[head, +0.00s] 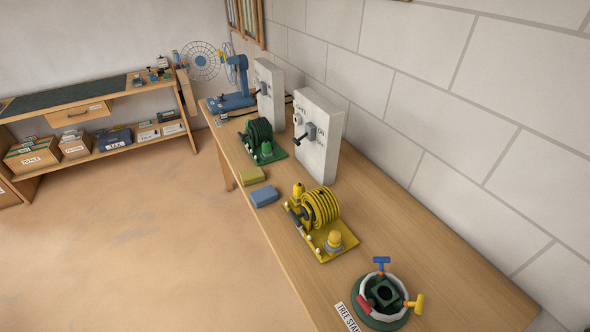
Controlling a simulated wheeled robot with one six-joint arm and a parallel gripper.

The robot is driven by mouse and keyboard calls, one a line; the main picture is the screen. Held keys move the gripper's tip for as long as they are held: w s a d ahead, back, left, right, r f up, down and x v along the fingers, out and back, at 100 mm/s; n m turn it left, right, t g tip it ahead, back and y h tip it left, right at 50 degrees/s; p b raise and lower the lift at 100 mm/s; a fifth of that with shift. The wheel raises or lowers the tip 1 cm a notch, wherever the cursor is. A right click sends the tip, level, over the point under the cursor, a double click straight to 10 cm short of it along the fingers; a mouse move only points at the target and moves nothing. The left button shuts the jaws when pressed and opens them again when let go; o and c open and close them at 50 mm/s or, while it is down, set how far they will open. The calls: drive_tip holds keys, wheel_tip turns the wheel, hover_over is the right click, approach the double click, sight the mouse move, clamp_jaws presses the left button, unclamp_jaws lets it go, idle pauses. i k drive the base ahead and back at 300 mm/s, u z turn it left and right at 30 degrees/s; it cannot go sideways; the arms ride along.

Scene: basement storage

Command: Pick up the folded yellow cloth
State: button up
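A folded yellow cloth (252,175), a small olive-yellow pad, lies flat near the front left edge of the long wooden table (408,238). A folded blue cloth (264,196) lies just nearer to me, beside it. The green reel device stands behind the yellow cloth, a little apart from it. My gripper does not show in the head view.
A yellow reel device (321,215) and a green tree stand (382,300) stand nearer on the table. Open floor (130,235) lies left of the table.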

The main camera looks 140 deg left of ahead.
sight(250, 176)
drive_tip(key=u, duration=5.15)
drive_tip(key=i, duration=1.65)
